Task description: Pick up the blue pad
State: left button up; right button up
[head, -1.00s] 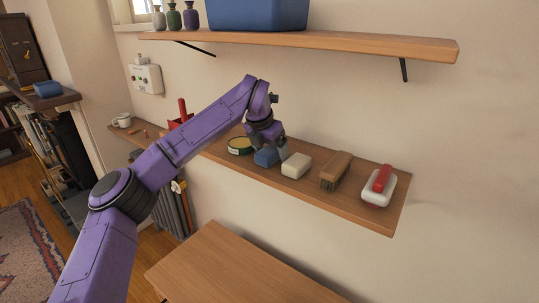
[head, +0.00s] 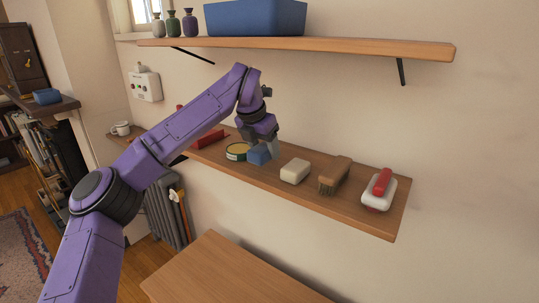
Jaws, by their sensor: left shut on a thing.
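The blue pad (head: 259,155) is at the lower shelf, between a round green-and-yellow tin and a pale block. My left gripper (head: 266,146) reaches in from the left and above, shut on the pad. It holds the pad slightly above the shelf board, tilted a little. The fingers and wrist hide the pad's upper part. My right gripper is out of view.
The lower shelf (head: 375,220) also holds the tin (head: 237,152), the pale block (head: 295,171), a brown brush (head: 335,174) and a red-and-white brush (head: 379,190). An upper shelf (head: 330,46) with a blue bin (head: 256,18) hangs above. A wooden surface (head: 225,272) lies below.

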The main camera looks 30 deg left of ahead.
pick_arm(q)
jog(key=s+a+b, duration=0.2)
jog(key=s+b, duration=0.2)
jog(key=s, duration=1.1)
jog(key=shift+s+a, duration=0.15)
jog(key=shift+s, duration=0.05)
jog(key=shift+o, duration=0.9)
jog(key=shift+c, duration=0.4)
jog(key=shift+f, duration=0.1)
